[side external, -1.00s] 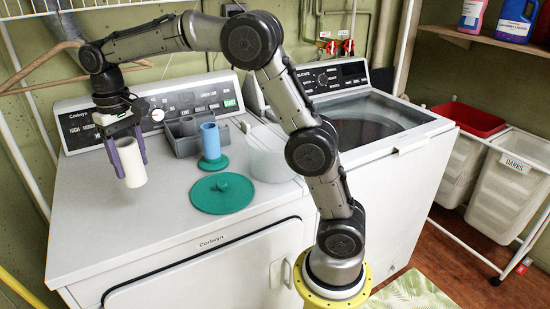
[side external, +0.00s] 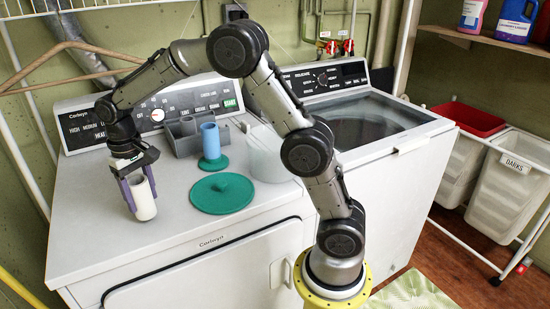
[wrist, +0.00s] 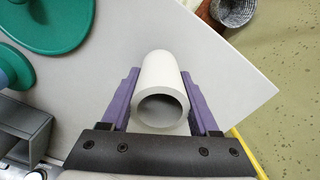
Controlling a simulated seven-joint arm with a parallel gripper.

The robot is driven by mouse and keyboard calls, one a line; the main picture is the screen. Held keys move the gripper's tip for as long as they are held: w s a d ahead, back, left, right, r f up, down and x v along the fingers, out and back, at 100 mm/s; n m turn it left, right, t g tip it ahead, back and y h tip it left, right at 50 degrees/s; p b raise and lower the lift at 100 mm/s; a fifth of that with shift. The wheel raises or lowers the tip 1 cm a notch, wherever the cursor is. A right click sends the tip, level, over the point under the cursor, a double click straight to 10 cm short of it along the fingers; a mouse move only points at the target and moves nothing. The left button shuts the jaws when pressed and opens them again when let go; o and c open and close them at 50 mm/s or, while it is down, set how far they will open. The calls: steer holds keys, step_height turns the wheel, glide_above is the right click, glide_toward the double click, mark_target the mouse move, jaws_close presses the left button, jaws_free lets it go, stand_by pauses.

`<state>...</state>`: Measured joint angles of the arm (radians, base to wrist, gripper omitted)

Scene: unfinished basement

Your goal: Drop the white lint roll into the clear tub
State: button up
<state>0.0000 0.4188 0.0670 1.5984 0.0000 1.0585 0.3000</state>
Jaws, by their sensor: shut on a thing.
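The white lint roll (side external: 145,203) is an open-ended white tube, held roughly upright at the left of the dryer top. My gripper (side external: 140,196) is shut on it, with one purple finger on each side. In the wrist view the roll (wrist: 161,88) lies between the fingers (wrist: 161,105), its open end facing the camera. I cannot tell whether its lower end touches the dryer top. The clear tub (side external: 266,158), frosted and translucent, stands at the right of the dryer top, partly behind my arm and well apart from the roll.
A green disc with a knob (side external: 221,194), a blue cylinder on a green base (side external: 210,142) and a grey divided caddy (side external: 183,138) stand between roll and tub. The dryer top's front left (side external: 95,225) is clear. The washer (side external: 395,150) stands to the right.

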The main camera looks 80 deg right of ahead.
step_height(320, 180, up, 16)
steer(key=s+d, duration=0.5)
steer(key=d, duration=0.6)
steer(key=s+d, duration=0.6)
steer(key=d, duration=0.5)
steer(key=s+d, duration=0.9)
steer(key=s, duration=0.4)
step_height(320, 180, down, 11)
steer(key=shift+s+d, duration=0.15)
steer(key=shift+d, duration=0.05)
steer(key=o, duration=1.4)
